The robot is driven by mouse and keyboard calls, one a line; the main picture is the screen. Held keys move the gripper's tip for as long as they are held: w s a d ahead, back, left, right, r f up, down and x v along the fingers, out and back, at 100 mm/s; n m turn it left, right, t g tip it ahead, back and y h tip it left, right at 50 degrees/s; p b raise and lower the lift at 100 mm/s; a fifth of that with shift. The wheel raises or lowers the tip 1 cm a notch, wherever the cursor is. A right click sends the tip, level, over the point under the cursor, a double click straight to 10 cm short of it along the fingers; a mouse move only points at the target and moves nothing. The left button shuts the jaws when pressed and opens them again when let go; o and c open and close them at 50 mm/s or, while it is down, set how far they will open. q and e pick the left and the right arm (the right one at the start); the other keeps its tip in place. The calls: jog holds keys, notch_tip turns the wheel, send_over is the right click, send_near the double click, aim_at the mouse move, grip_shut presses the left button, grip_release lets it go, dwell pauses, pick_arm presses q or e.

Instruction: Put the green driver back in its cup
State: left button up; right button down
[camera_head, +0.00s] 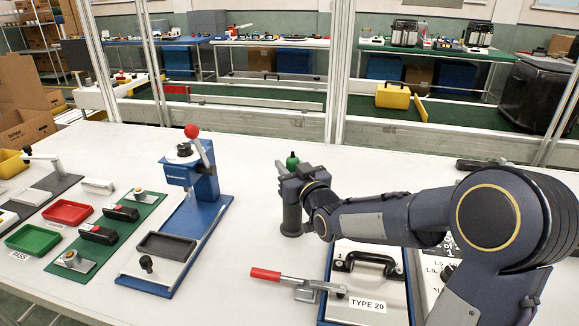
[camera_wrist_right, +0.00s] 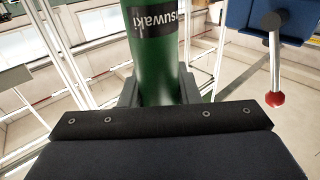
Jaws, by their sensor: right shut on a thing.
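The green driver shows its top (camera_head: 292,160) above my right gripper (camera_head: 293,181) in the head view. My right gripper is shut on it. In the wrist view the green body of the driver (camera_wrist_right: 155,70), with a dark label, stands between the fingers. A dark grey cup (camera_head: 291,218) stands on the white table directly below the gripper. The gripper hides the join, so I cannot tell how far the driver is inside the cup. My left gripper is not in view.
A blue press (camera_head: 190,225) with a red-knobbed lever stands left of the cup. A red-handled toggle clamp (camera_head: 290,280) and the TYPE 20 case (camera_head: 365,285) lie nearer. A green mat (camera_head: 120,235) with several parts is further left. The table behind the cup is clear.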

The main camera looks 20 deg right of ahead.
jog(key=shift+f, duration=0.1)
jog(key=c, duration=1.1)
grip_release()
jog(key=shift+r, duration=0.2)
jog(key=s, duration=0.8)
jog(key=s+b, duration=0.1)
jog(key=s, duration=0.3)
jog(key=shift+d+f, duration=0.15)
jog(key=shift+f, duration=0.1)
